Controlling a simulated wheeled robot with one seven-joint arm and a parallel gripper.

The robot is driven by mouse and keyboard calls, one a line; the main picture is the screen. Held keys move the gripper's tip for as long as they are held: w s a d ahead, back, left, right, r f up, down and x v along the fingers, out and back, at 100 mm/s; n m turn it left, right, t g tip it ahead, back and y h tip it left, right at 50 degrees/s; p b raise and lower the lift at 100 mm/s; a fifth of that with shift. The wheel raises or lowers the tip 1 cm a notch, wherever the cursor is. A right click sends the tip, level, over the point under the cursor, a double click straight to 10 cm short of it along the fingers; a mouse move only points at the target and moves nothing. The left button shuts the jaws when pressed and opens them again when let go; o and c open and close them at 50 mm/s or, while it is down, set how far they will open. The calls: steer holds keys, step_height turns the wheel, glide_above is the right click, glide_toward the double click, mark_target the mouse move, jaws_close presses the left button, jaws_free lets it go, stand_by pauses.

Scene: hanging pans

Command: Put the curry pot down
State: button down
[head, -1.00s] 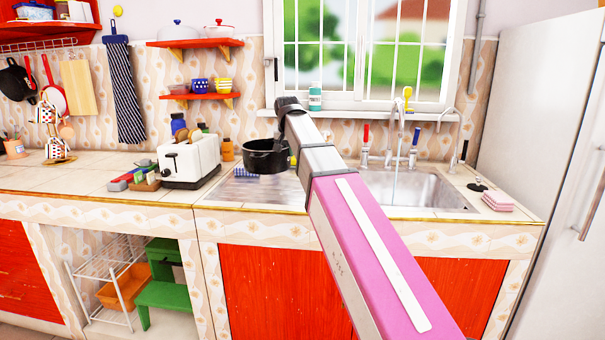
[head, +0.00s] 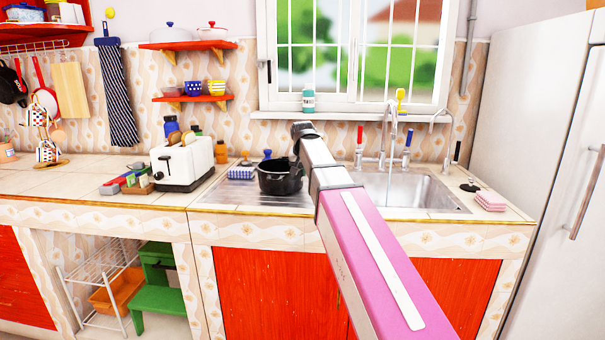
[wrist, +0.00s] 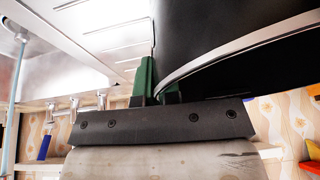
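The curry pot (head: 279,180) is black and upright, at the drainboard (head: 240,197) left of the sink. I cannot tell whether its base touches the drainboard. In the wrist view the pot (wrist: 235,50) is a large dark shape at upper right with a pale rim. My gripper (wrist: 159,92) has its green fingers on either side of the pot's edge and is shut on it. In the head view my arm reaches in from the lower right, and the fingertips are hidden at the pot's right side.
A white toaster (head: 182,163) stands left of the drainboard. The sink basin (head: 408,192) and taps (head: 393,140) are to the right. The cabinet front (head: 268,285) lies below the counter edge.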

steer(key=shift+f, duration=0.25)
steer(key=shift+f, duration=0.1)
steer(key=c, duration=1.3)
jaws_free()
steer(key=v, duration=1.2)
